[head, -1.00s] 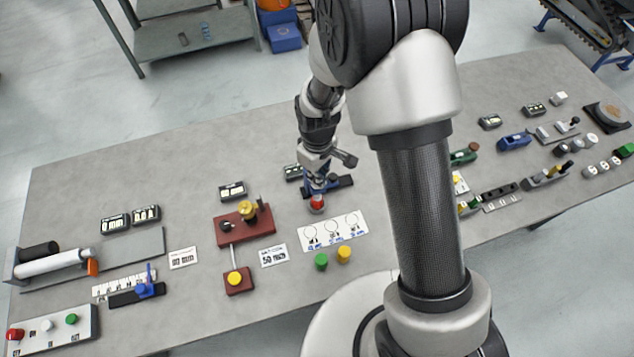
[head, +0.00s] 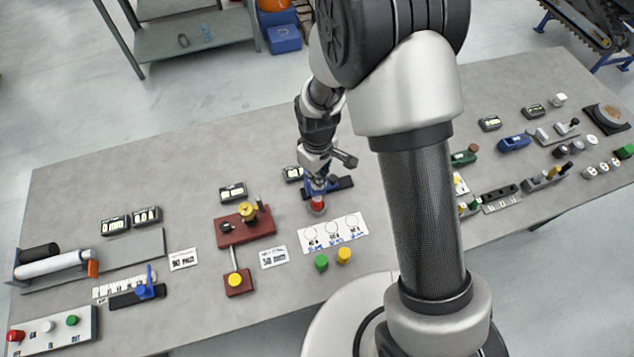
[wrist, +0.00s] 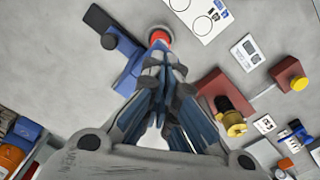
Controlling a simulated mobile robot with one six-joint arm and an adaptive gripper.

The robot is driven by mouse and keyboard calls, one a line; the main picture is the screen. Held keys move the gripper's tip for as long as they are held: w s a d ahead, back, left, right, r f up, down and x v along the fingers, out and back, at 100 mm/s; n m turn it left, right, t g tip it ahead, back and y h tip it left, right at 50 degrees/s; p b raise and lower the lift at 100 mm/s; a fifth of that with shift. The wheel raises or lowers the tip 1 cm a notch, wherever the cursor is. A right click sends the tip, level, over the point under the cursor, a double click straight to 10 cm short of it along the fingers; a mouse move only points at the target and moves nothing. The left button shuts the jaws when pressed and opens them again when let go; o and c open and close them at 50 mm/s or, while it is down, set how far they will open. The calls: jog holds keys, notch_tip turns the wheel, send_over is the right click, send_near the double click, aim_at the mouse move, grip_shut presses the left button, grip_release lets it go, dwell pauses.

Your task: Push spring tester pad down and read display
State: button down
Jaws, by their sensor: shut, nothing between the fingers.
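My gripper (head: 318,192) is shut and empty, pointing down over the red pad. The fingertips seem to be at the pad; I cannot tell whether they touch it.
A white card with circles (head: 333,233) lies in front of the pad, with green (head: 321,262) and yellow (head: 344,255) pieces nearby. A dark red fixture with a brass part (head: 246,226) stands to the left, with another display (head: 232,192) behind it.

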jog(key=shift+r+p, duration=1.7)
jog(key=shift+r, duration=1.2)
jog(key=shift+d+r+b, duration=0.15)
jog(key=shift+r+b, duration=0.15)
jog(key=shift+b, duration=0.05)
jog(key=s+d+r+m+t+b, duration=0.1)
jog(key=s+d+r+m+b, duration=0.1)
jog(key=s+d+r+b, duration=0.3)
jog(key=s+d+r+m+t+b, duration=0.1)
jog(key=s+d+r+m+b, duration=0.15)
jog(key=r, duration=0.35)
jog(key=s+d+m+t+b, duration=0.2)
jog(key=s+d+m+b, duration=0.2)
jog(key=s+b, duration=0.3)
jog(key=s, duration=0.5)
jog(key=shift+d+r+m+t+b, duration=0.25)
jog(key=shift+d+m+t+b, duration=0.05)
jog(key=shift+d+m+b, duration=0.1)
jog(key=shift+s, duration=0.1)
